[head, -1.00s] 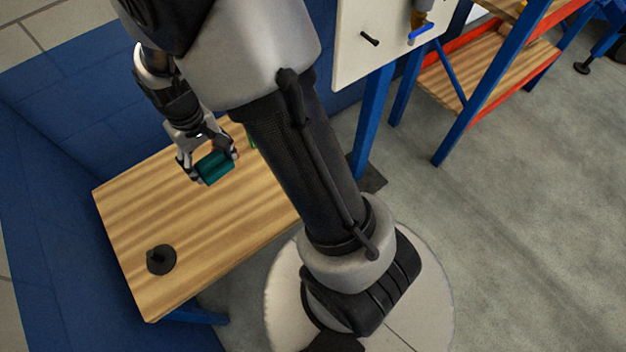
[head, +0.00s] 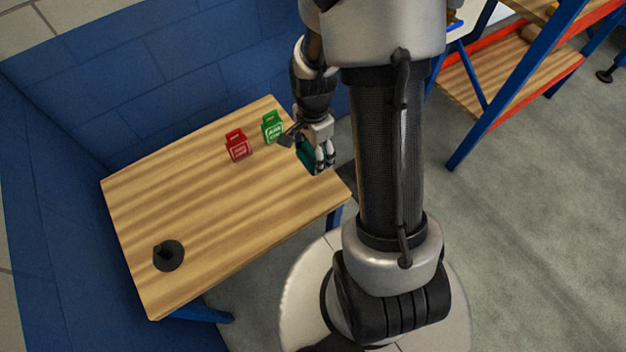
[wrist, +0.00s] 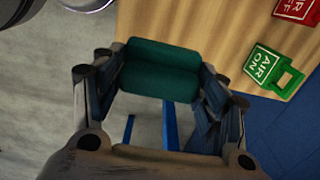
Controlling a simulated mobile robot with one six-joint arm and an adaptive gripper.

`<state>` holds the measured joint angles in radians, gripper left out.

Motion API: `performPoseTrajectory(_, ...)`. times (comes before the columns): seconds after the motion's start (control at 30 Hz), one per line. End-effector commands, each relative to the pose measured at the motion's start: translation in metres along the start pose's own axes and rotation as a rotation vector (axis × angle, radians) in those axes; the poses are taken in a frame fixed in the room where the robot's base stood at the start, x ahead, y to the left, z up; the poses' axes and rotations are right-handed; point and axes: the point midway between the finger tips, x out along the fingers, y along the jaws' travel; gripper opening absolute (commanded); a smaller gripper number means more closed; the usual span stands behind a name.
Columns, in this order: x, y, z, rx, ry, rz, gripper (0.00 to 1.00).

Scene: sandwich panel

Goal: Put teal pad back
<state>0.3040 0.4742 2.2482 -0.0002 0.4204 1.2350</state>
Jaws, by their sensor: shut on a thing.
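The teal pad (wrist: 161,70) is held between the two fingers of my gripper (wrist: 160,88) in the wrist view. In the head view the teal pad (head: 305,155) shows partly, with my gripper (head: 315,158) shut on it. My gripper is above the right end of the wooden table (head: 200,215), near its edge. The pad is partly hidden by the fingers in the head view.
A green tag (head: 272,129), reading "AIR ON" in the wrist view, and a red tag (head: 237,147) are at the table's back. A dark round object (head: 168,255) sits at the front left. Blue walls stand behind; a blue-framed shelf (head: 490,105) is at right.

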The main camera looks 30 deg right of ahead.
Motion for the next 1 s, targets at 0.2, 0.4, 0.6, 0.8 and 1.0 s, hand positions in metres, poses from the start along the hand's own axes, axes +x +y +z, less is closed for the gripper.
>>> performPoseTrajectory(0.2,0.063,0.001,0.001,-0.002,-0.001,0.004,0.44)
performPoseTrajectory(0.4,0.089,-0.001,0.000,-0.003,0.000,0.000,0.44)
performPoseTrajectory(0.6,0.103,-0.001,0.000,-0.003,0.000,0.000,0.44)
performPoseTrajectory(0.8,0.133,0.000,0.000,-0.003,0.000,0.001,0.44)
performPoseTrajectory(1.0,0.134,-0.001,0.000,-0.003,0.000,-0.001,0.44)
